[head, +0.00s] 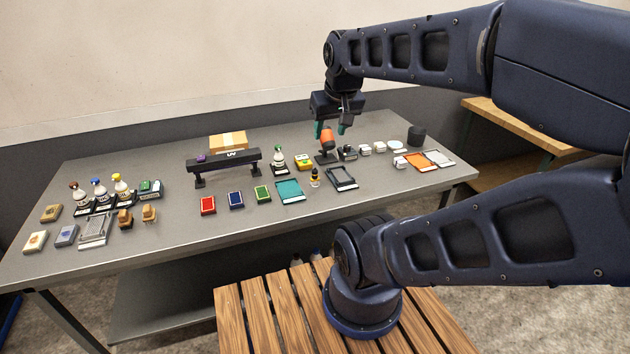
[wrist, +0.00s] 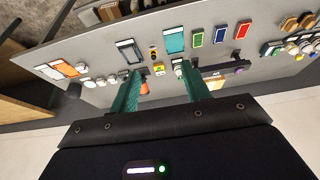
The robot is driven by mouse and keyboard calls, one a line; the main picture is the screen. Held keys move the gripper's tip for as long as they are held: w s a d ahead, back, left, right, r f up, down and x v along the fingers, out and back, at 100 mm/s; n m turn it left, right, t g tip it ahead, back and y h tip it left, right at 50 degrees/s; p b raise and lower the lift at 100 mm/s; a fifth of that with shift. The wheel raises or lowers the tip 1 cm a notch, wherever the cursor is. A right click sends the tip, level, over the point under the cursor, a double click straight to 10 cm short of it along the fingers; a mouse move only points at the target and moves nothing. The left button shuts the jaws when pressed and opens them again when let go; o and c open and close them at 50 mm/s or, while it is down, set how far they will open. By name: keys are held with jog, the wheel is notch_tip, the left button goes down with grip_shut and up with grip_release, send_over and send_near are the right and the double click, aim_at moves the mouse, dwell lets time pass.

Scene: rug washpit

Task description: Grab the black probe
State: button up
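My gripper (head: 330,129) is over the right half of the grey table, its green fingers pointing down and spread apart. In the wrist view the gripper (wrist: 162,88) is open with nothing held between its fingers. An orange-topped tool (head: 326,137) in a dark stand is just below or behind the fingers in the head view; it also shows beside one finger in the wrist view (wrist: 144,88). A small dark item (head: 348,153) sits just right of that stand. A small black and yellow item (head: 315,178) stands nearer the front. I cannot tell which is the black probe.
The table (head: 170,240) holds a black UV bar on legs (head: 224,160), a cardboard box (head: 229,140), coloured pads (head: 235,199), a teal tray (head: 289,191), a dark-framed tray (head: 342,178), white blocks (head: 379,147) and a black cylinder (head: 416,136). Bottles (head: 99,190) stand left.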

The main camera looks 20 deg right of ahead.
jog(key=shift+w, duration=0.1)
jog(key=n+g+h, duration=0.5)
jog(key=n, duration=1.1)
send_over(317, 178)
jog(key=w+a, duration=0.1)
jog(key=a, duration=0.3)
notch_tip(317, 178, down, 25)
jog(key=shift+a+x, duration=0.2)
jog(key=shift+x, duration=5.15)
jog(key=shift+w+f+y, duration=0.1)
jog(key=shift+w+y, duration=0.1)
jog(key=shift+y, duration=0.1)
jog(key=c, duration=1)
